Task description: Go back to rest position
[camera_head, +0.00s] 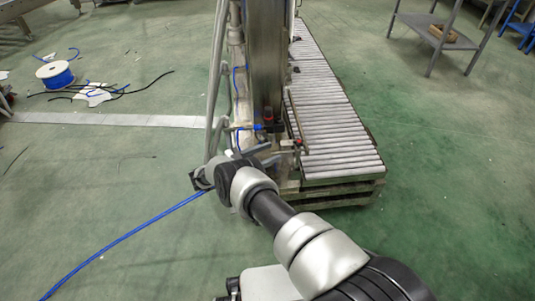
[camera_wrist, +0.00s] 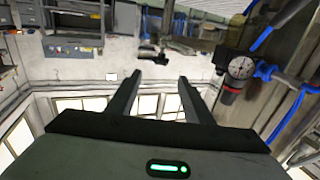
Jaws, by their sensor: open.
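My gripper (camera_wrist: 160,80) shows in the wrist view with two dark parallel fingers apart and nothing between them. In the head view my arm reaches from the lower right toward the metal machine frame (camera_head: 268,55). There my gripper (camera_head: 268,156) is near the frame's base, partly hidden by my wrist. A pressure gauge with a red-and-black part (camera_wrist: 238,72) and blue tubing is to the right of my fingers in the wrist view, apart from them. Whether my gripper touches the frame cannot be told.
A roller conveyor (camera_head: 330,110) runs behind my gripper to the right. A blue hose (camera_head: 125,236) lies on the green floor. A cable spool (camera_head: 56,75) and loose cables lie at left. A grey table (camera_head: 432,32) stands at back right. Floor on both sides is largely clear.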

